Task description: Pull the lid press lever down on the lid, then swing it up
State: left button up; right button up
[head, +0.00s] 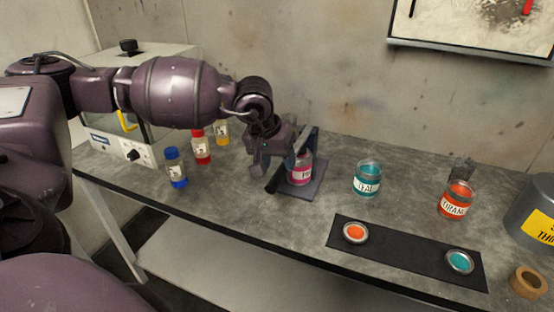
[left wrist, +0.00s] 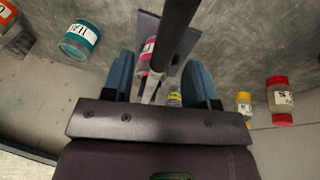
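The lid press stands on the bench with a flat dark base plate (head: 309,190) and a pink can (head: 300,173) on it. Its dark lever (head: 272,185) reaches forward, the handle end low and beside the can. My left gripper (head: 262,160) is at the press, just above and left of the can. In the left wrist view my two blue fingers (left wrist: 160,75) are spread apart, and the dark lever (left wrist: 178,35) passes across the gap between them. The pink can (left wrist: 146,52) shows partly behind the lever. Contact between fingers and lever cannot be told. My right gripper is not seen.
A teal can (head: 367,180) and an orange can (head: 456,201) stand to the right. A black mat (head: 400,255) holds an orange lid (head: 355,232) and a teal lid (head: 459,262). Blue (head: 176,168), red (head: 201,148) and yellow (head: 222,133) bottles stand left of the press.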

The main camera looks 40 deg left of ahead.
pick_arm(q)
jog(key=v, duration=1.1)
jog(key=shift+a+f, duration=0.1)
dwell(0.4)
